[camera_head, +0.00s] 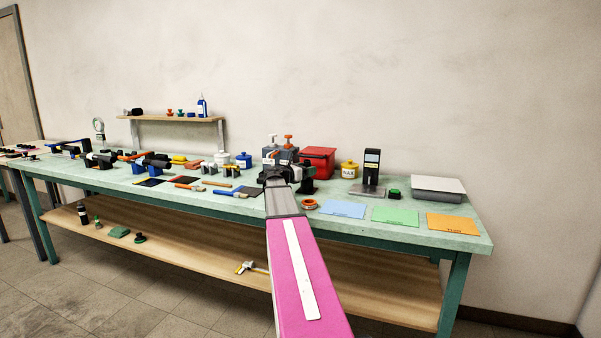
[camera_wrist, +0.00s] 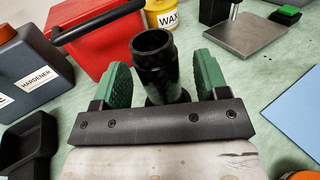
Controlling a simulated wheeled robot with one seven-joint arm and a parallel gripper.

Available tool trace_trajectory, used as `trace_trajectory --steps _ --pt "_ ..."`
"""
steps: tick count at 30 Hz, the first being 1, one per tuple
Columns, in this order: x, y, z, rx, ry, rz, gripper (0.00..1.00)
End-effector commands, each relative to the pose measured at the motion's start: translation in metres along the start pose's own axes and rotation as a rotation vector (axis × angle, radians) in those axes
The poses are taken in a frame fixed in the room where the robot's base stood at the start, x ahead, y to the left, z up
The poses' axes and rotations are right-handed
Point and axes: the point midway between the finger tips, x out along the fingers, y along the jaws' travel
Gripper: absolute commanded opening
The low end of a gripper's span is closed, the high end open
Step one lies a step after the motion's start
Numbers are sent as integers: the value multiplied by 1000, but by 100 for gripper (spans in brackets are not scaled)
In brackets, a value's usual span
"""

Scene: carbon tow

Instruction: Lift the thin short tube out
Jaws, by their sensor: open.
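A short black tube (camera_wrist: 155,62) stands roughly upright in the wrist view, its open round mouth facing up. My gripper (camera_wrist: 163,80) is open, with one green finger pad on each side of the tube. A gap shows between the tube and the right pad; whether the left pad touches it I cannot tell. The tube's foot and whatever bears it are mostly hidden behind the black gripper bar. In the head view my gripper (camera_head: 287,172) is over the workbench, and the tube cannot be made out clearly there.
A yellow wax jar (camera_wrist: 164,15) is behind the tube. A metal-plated stand (camera_wrist: 235,45) is behind right. Coloured sheets lie on the bench (camera_head: 480,240) toward its right end.

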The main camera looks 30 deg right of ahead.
Motion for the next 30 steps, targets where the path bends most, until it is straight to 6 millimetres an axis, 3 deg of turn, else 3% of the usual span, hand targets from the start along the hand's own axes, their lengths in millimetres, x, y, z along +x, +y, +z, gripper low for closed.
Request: trace_trajectory --steps 11,16,30 --pt "5 0 0 0 0 0 68" --pt "4 0 0 0 0 0 14" --pt "4 0 12 1 -1 0 13"
